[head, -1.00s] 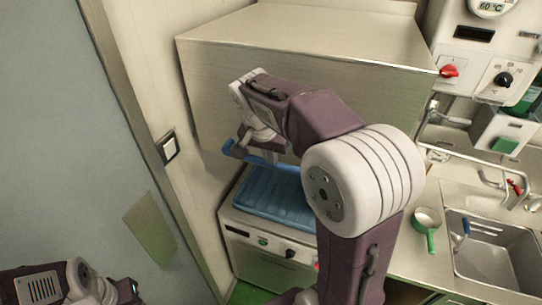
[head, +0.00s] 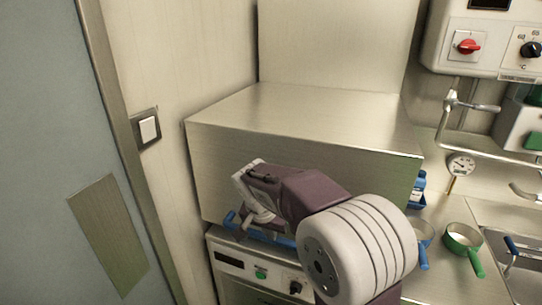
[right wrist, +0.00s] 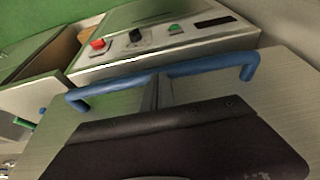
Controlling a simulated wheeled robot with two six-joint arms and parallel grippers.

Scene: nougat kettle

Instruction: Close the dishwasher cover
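The dishwasher cover (head: 290,165) is a large brushed-steel box hood in the head view. It sits low, with its lower edge at or just above the machine base (head: 229,278); I cannot tell if they touch. The cover's blue bar handle (head: 229,217) runs along its lower front, and also shows in the right wrist view (right wrist: 205,68). My right gripper (head: 252,222) is at the handle. Its two fingers (right wrist: 157,80) are close together, with their tips at the middle of the bar. They do not appear to clasp it. My left gripper is out of view.
The base front carries a control panel with a green button (head: 260,274) and a black knob (head: 295,287). To the right is a counter with a green-handled pan (head: 462,238), a dial thermometer (head: 460,165) and a sink (head: 515,262). A wall (head: 170,70) stands close on the left.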

